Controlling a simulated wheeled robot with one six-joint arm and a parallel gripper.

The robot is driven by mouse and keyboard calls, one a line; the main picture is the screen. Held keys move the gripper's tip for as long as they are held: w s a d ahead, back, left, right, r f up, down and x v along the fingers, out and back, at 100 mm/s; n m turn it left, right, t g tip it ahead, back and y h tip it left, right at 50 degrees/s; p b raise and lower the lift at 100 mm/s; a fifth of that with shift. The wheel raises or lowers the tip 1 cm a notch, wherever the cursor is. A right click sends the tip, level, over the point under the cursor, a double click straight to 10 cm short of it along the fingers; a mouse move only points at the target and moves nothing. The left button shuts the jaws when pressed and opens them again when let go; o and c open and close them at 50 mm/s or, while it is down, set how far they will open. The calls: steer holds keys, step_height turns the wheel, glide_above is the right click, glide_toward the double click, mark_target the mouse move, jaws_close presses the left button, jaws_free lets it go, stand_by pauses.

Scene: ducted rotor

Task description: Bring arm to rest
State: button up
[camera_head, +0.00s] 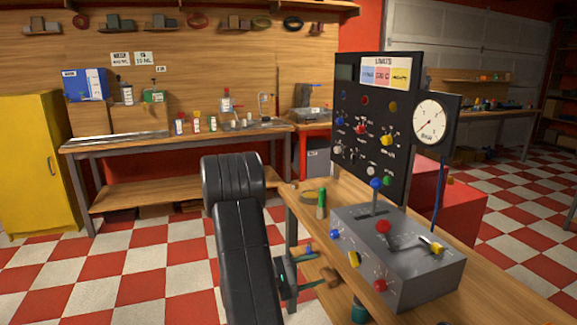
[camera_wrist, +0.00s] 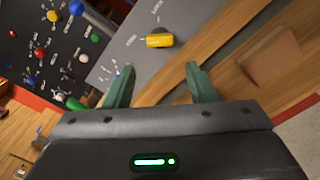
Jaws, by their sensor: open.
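My arm (camera_head: 240,230) rises in the middle of the head view, folded, with its wrist end low beside the left edge of the wooden bench (camera_head: 500,290). My gripper (camera_wrist: 160,85) shows in the wrist view with its two green fingers apart and nothing between them. In the head view the gripper is small, and its fingertips are hard to make out. In the wrist view, the fingers point towards the grey control box (camera_wrist: 125,45) and its yellow knob (camera_wrist: 160,40), and no contact is clear.
The control box (camera_head: 400,275) stands on the bench with coloured knobs and levers. Behind it are a black switch panel (camera_head: 372,100) and a round gauge (camera_head: 431,122). A long workbench (camera_head: 150,140) and yellow cabinet (camera_head: 40,150) stand behind. The checkered floor (camera_head: 130,265) at left is clear.

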steer(key=p+x, duration=0.1)
steer(key=x, duration=1)
steer(key=shift+d, duration=0.15)
steer(key=shift+s+a+m, duration=0.1)
steer(key=shift+a+m, duration=0.15)
steer(key=shift+m, duration=0.55)
steer(key=shift+r+m+p, duration=0.1)
steer(key=shift+m+p, duration=0.65)
steer(key=shift+m, duration=0.35)
steer(key=shift+a, duration=0.2)
steer(key=b, duration=0.3)
glide_toward(351, 259)
steer(key=shift+m+g, duration=0.3)
steer(key=shift+g, duration=0.1)
steer(key=s+a, duration=0.3)
steer(key=a, duration=0.1)
steer(key=shift+a+f, duration=0.1)
steer(key=shift+f, duration=0.3)
